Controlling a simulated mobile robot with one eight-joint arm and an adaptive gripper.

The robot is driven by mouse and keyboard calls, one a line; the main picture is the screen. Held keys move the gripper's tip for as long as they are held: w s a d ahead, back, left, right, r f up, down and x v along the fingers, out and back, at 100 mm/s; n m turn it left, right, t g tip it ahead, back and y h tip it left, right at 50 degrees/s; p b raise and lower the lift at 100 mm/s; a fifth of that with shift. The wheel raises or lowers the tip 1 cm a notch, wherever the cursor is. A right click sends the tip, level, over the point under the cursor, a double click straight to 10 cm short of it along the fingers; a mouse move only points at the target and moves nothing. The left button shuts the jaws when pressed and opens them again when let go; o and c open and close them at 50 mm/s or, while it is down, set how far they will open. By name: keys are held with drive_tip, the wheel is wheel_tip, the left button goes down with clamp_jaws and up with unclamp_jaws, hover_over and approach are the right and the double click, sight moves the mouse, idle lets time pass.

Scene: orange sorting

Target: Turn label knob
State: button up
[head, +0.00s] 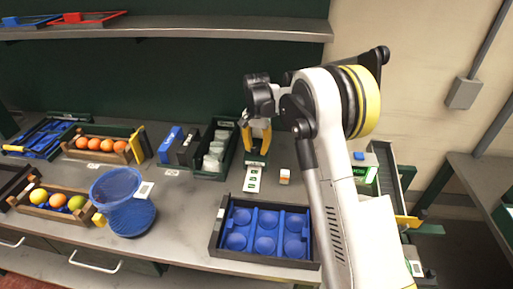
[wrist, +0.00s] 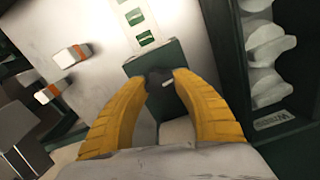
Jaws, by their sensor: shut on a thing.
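My gripper (head: 258,136) reaches down over the dark green label device (head: 256,157) near the back of the bench. In the wrist view its two yellow fingers (wrist: 160,82) are closed around the small dark label knob (wrist: 158,76) on the device's top (wrist: 154,60). The knob carries a light mark. In the head view the fingers and arm hide the knob. A white label strip with green prints (head: 253,179) extends from the device toward the bench front; it also shows in the wrist view (wrist: 138,22).
A dark crate of pale items (head: 229,123) stands close left of the device. A small white-and-orange block (head: 284,177) lies to its right. A black tray with blue cups (head: 215,247) is in front. Crates of oranges (head: 75,133) and a blue basket (head: 118,187) are farther left.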

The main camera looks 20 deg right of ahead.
sight(257, 148)
drive_tip(key=shift+s+d+m, duration=0.1)
drive_tip(key=shift+m, duration=0.5)
drive_tip(key=o, duration=1.2)
drive_tip(key=shift+r, duration=3.75)
